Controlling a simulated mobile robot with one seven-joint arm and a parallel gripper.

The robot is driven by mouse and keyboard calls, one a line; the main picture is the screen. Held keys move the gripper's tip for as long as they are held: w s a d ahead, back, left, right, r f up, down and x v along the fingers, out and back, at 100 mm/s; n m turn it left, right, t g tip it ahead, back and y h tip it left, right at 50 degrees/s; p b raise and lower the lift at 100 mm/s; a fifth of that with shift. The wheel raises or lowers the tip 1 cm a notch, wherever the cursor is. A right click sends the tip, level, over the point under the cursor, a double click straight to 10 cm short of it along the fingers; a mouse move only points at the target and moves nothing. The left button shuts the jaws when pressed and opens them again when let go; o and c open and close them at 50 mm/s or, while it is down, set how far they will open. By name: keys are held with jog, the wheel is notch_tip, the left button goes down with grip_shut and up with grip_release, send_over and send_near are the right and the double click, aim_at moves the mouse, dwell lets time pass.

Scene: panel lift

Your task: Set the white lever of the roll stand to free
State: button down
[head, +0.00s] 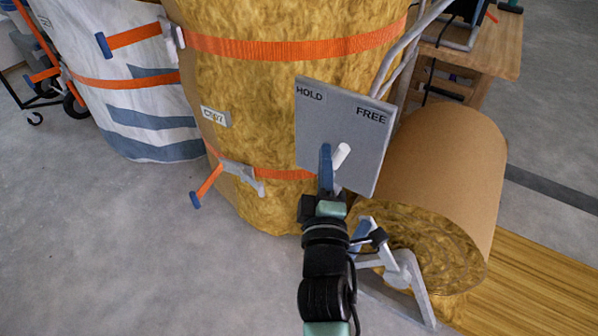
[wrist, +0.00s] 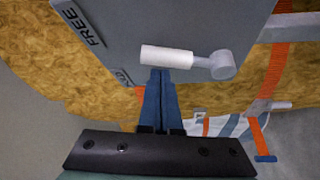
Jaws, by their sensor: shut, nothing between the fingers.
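The grey plate (head: 335,115) of the roll stand carries the words HOLD at its upper left and FREE at its upper right. The white lever (head: 342,154) points up from its pivot, between the two words. In the wrist view the white lever (wrist: 167,56) lies across the plate, with its grey pivot (wrist: 222,65) at its right end. My gripper (head: 325,150) is shut and empty, its blue fingertips on the HOLD side of the lever. In the wrist view the fingertips (wrist: 160,72) are right against the lever's edge; whether they touch, I cannot tell.
A large fibrous roll (head: 265,100) with orange straps stands behind the plate. A brown-backed roll (head: 445,165) lies at the right, by a grey metal frame (head: 405,275). A white wrapped roll (head: 120,85) stands at the left. The floor at the lower left is clear.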

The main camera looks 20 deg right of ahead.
jog(key=m+b, duration=0.1)
jog(key=b, duration=0.1)
jog(key=s+m+h+b, duration=0.1)
jog(key=b, duration=0.2)
jog(key=d+m+b, duration=0.1)
jog(key=b, duration=0.1)
jog(key=shift+s+d+f+m+t+h+b, duration=0.1)
jog(key=shift+s+f+m+t+h+b, duration=0.2)
jog(key=shift+f+m+t+h+b, duration=0.1)
jog(key=shift+r, duration=0.15)
jog(key=shift+r, duration=0.1)
